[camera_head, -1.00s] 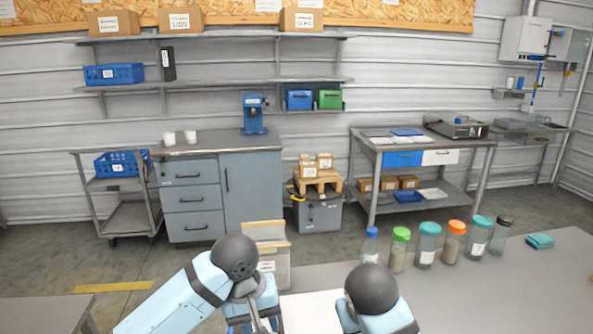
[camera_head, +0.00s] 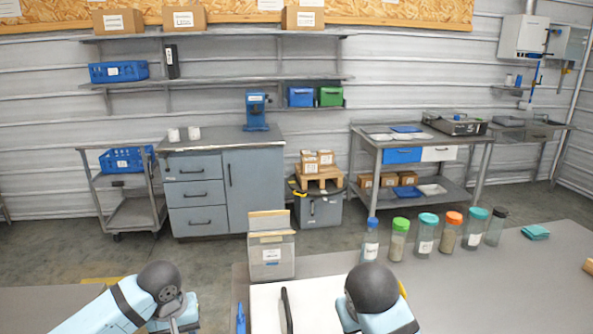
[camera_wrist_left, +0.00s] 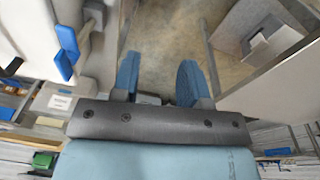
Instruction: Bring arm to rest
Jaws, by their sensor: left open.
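My left arm (camera_head: 150,298) comes in low at the left of the head view, its gripper out of frame there. In the left wrist view my left gripper (camera_wrist_left: 157,80) has its two blue fingers spread apart with nothing between them. The floor shows beyond them. My right arm (camera_head: 372,295) shows its dark round joint and light blue link at the bottom centre. Its gripper is not seen. A clear bin-like container with a tan back panel (camera_head: 270,254) stands at the table's far edge.
A white board (camera_head: 267,297) with a dark curved bar (camera_head: 287,312) lies between my arms. A blue object (camera_head: 241,318) is beside it. Several lidded jars (camera_head: 425,238) and a teal cloth (camera_head: 535,232) are on the right table. Floor lies between the left table (camera_head: 50,305) and this one.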

